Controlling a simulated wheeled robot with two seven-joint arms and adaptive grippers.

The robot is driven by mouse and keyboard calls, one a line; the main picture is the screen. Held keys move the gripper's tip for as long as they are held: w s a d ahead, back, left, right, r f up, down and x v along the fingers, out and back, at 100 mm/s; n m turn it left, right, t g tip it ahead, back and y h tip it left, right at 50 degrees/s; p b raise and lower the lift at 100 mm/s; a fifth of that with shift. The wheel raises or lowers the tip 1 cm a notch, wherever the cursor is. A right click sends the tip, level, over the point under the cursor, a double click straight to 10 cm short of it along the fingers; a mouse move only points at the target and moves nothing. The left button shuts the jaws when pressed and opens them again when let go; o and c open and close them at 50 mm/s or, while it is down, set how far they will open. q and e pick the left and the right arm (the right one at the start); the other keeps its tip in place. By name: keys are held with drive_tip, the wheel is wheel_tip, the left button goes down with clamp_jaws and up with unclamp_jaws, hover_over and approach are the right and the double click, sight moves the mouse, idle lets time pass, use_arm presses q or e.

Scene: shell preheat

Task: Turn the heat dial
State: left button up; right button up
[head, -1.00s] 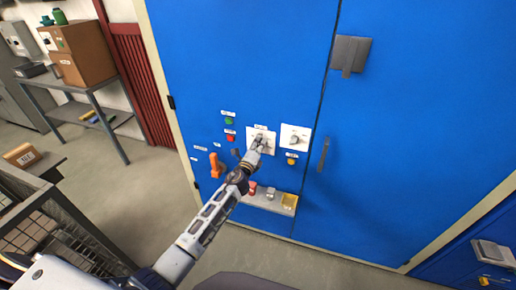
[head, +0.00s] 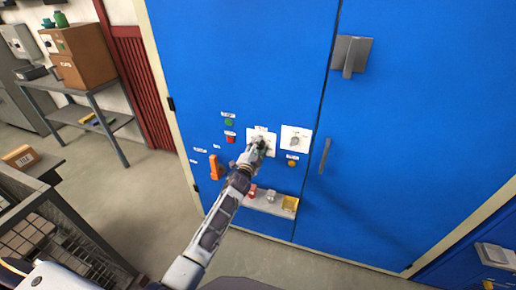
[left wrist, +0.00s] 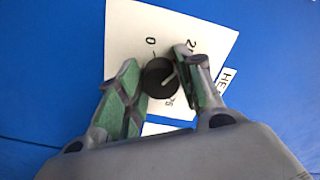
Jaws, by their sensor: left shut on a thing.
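The heat dial is a dark round knob (left wrist: 159,77) on a white plate (left wrist: 120,35) with printed numbers, seen in the left wrist view. A light pointer line on the knob slants up and to the right. My left gripper (left wrist: 160,85) has its green-padded fingers on either side of the knob and is shut on it. In the head view my left gripper (head: 258,147) covers most of the white dial plate (head: 251,132) on the blue cabinet. A label beside the plate is partly hidden by a finger. My right gripper is not in view.
A second white plate with a knob (head: 295,139) is just right of the dial. A green button (head: 229,122), a red button (head: 230,139) and an orange handle (head: 214,167) are to the left. A small shelf (head: 262,204) with small items is below.

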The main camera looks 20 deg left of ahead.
use_arm(q)
drive_tip(key=n+p, duration=0.1)
drive_tip(key=n, duration=0.3)
drive_tip(key=shift+f+n, duration=0.15)
drive_tip(key=shift+n, duration=0.15)
drive_tip(key=n+p, duration=0.1)
drive_tip(key=n, duration=0.2)
drive_tip(key=shift+d+n, duration=0.1)
drive_tip(key=shift+n, duration=0.2)
drive_tip(key=n+p, duration=0.1)
drive_tip(key=n, duration=0.2)
drive_tip(key=shift+f, duration=0.1)
drive_tip(key=shift+n, duration=0.3)
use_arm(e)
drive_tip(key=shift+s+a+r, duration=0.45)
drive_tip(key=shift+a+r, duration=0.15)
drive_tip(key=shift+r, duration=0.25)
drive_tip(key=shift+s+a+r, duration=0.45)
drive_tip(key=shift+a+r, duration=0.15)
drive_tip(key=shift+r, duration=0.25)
use_arm(q)
drive_tip(key=o, duration=1)
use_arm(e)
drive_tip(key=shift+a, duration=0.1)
